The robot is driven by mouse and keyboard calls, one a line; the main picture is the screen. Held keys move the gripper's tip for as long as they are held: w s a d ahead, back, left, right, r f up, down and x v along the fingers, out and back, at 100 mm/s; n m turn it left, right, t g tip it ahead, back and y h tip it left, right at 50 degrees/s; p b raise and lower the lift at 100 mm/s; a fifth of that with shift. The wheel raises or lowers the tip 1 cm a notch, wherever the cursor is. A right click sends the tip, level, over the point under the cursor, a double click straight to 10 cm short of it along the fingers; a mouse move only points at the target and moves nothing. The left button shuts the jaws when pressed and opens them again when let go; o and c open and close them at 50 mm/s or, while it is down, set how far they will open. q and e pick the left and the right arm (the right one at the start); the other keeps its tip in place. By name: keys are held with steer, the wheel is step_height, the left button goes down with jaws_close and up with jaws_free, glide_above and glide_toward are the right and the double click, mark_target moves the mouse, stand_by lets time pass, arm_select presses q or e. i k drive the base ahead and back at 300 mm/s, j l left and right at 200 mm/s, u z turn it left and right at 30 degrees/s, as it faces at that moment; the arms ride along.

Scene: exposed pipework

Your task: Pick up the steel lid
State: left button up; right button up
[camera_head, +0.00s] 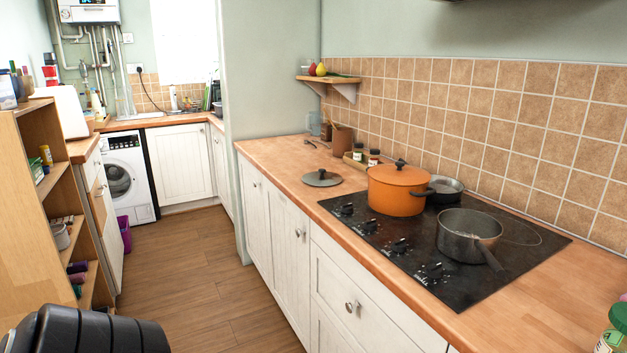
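The steel lid (321,178) lies flat on the wooden worktop, left of the hob. It is a round grey disc with a dark knob on top, and nothing covers it. Neither of my grippers shows in the head view. A black ribbed part at the lower left edge shows no fingers.
An orange pot (397,189) with its own lid stands on the black hob (345,208), right of the steel lid. A grey saucepan (468,235) and a frying pan (446,188) stand there too. Jars (373,157) stand behind.

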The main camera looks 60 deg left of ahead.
mark_target(320, 178)
steer(key=u, duration=1.75)
steer(key=j+z, duration=0.1)
steer(key=z, duration=0.3)
steer(key=i+j+z, duration=0.1)
steer(key=z, duration=0.25)
steer(key=i+j+z, duration=0.1)
steer(key=z, duration=0.3)
steer(key=j+z, duration=0.5)
steer(key=j, duration=0.25)
steer(key=j+z, duration=0.3)
steer(key=j, duration=0.5)
steer(key=j+z, duration=0.1)
steer(key=j, duration=0.65)
steer(key=k+j+z, duration=0.1)
steer(key=j, duration=0.7)
